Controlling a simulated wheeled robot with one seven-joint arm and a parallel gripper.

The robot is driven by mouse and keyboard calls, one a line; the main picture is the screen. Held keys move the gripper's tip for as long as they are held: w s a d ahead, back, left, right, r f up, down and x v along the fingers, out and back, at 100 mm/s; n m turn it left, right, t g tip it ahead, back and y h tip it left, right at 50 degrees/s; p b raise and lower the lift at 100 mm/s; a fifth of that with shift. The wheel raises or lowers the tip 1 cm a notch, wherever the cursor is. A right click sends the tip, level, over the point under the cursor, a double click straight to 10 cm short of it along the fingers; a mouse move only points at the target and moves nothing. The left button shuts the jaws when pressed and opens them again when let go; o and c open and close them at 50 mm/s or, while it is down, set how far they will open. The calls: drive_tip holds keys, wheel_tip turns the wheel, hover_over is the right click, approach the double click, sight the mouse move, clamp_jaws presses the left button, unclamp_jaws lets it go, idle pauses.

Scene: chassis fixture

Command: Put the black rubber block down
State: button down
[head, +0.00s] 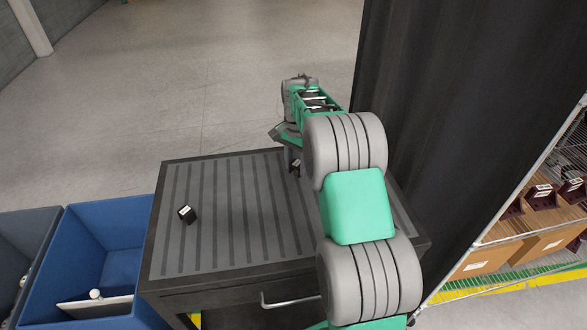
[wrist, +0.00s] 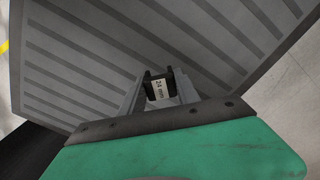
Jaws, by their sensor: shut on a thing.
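A black rubber block (wrist: 157,90) with a white label, seemingly reading "24 mm", is between the two fingers of my gripper (wrist: 159,80) in the wrist view. The gripper is shut on it. In the head view the held block (head: 296,165) shows as a small dark shape by the table's far side, with my arm covering most of the gripper. The dark ribbed table top (head: 235,225) lies below it; I cannot tell whether the block touches it.
Another small black block with a white label (head: 187,214) sits on the left part of the table. A blue bin (head: 75,250) stands to the left. A dark curtain (head: 455,110) and a shelf with brown boxes (head: 535,247) are at right. The table's middle is clear.

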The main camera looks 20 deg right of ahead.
sight(294, 181)
drive_tip(key=f, duration=0.1)
drive_tip(key=w+f+p, duration=0.1)
drive_tip(key=f+p, duration=0.1)
drive_tip(key=f, duration=0.1)
drive_tip(key=shift+w, duration=0.3)
drive_tip(key=shift+f, duration=0.6)
drive_tip(key=c, duration=0.9)
unclamp_jaws()
wheel_tip(294, 181, up, 13)
drive_tip(key=b, duration=0.3)
drive_tip(key=shift+s+a+f, duration=0.1)
drive_tip(key=shift+a+f, duration=0.05)
drive_tip(key=shift+f, duration=0.05)
drive_tip(key=s+a+r+n+t, duration=0.1)
drive_tip(key=s+a+r+n, duration=0.3)
drive_tip(key=s, duration=0.5)
drive_tip(key=s+a+r+n+t, duration=0.2)
drive_tip(key=s+a+r+n, duration=0.15)
drive_tip(key=s+a, duration=0.35)
drive_tip(key=s+f+n, duration=0.1)
drive_tip(key=s+f, duration=0.1)
drive_tip(key=s, duration=0.2)
drive_tip(key=s+a+f+n, duration=0.1)
drive_tip(key=s, duration=0.2)
drive_tip(key=s+f+n+t, duration=0.1)
drive_tip(key=s+f+n, duration=0.1)
drive_tip(key=s, duration=0.2)
drive_tip(key=shift+s+a+f, duration=0.25)
drive_tip(key=shift+s+f, duration=0.05)
drive_tip(key=shift+f, duration=0.05)
